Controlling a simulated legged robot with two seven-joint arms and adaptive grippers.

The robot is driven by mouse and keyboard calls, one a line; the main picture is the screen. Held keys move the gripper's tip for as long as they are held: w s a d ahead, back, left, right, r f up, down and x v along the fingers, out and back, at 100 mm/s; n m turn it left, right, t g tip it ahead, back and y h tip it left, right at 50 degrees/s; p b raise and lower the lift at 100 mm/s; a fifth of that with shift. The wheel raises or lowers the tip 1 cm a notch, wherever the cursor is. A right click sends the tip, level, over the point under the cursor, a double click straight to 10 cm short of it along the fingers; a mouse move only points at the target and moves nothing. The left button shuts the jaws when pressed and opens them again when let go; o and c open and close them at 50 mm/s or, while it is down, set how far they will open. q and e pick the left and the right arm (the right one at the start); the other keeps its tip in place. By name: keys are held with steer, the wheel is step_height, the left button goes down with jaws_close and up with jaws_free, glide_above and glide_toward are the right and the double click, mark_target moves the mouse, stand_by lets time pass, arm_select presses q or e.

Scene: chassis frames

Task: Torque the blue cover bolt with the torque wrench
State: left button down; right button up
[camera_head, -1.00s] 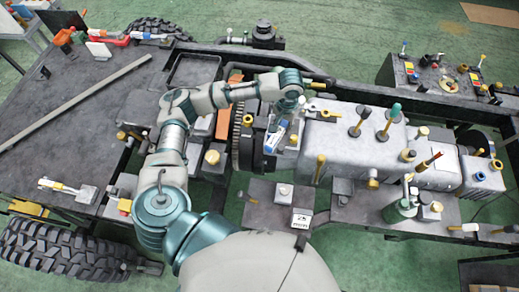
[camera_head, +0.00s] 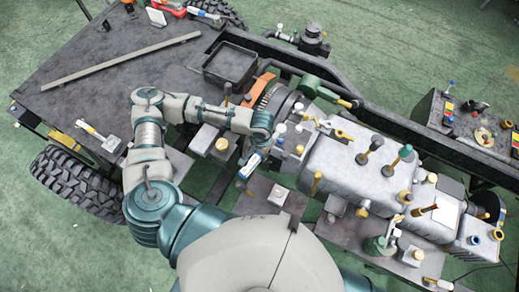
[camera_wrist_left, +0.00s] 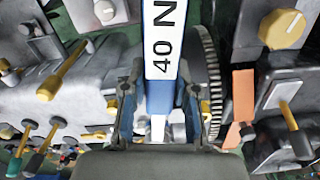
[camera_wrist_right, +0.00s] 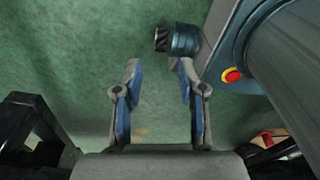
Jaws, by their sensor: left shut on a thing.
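My left gripper (camera_head: 260,142) is shut on a blue and white tool, apparently the torque wrench (camera_head: 251,165), near the front left of the grey engine housing (camera_head: 345,165). In the left wrist view the wrench (camera_wrist_left: 165,45) shows a white label reading "40 N" between the fingers (camera_wrist_left: 161,100). Its working end cannot be made out. A blue-ringed fitting (camera_head: 474,239) sits at the housing's right end, well away from the wrench; I cannot tell whether it is the blue cover bolt. My right gripper (camera_wrist_right: 157,78) is open and empty above green floor.
Several upright yellow-handled and dark-handled tools (camera_head: 363,158) stand on the housing. A black tray (camera_head: 230,64) and a long bar (camera_head: 120,60) lie on the deck at left.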

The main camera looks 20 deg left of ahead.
arm_select(q)
steer(key=f+b, duration=0.1)
steer(key=d+f+b, duration=0.1)
steer(key=f+b, duration=0.1)
steer(key=shift+d+b, duration=0.1)
steer(key=shift+b, duration=0.2)
arm_select(e)
step_height(320, 180, down, 7)
steer(key=w+d+b, duration=0.1)
steer(key=d+b, duration=0.1)
steer(key=b, duration=0.1)
arm_select(q)
steer(key=w+d+n+p, duration=0.1)
steer(key=d+n+p, duration=0.5)
steer(key=d+n, duration=0.2)
steer(key=shift+w+d+f, duration=0.15)
steer(key=shift+d+f, duration=0.05)
steer(key=shift+d, duration=0.05)
arm_select(e)
step_height(320, 180, up, 6)
steer(key=shift+a, duration=0.15)
arm_select(q)
steer(key=shift+a, duration=0.15)
arm_select(e)
steer(key=shift+a+r, duration=0.15)
steer(key=shift+a, duration=0.2)
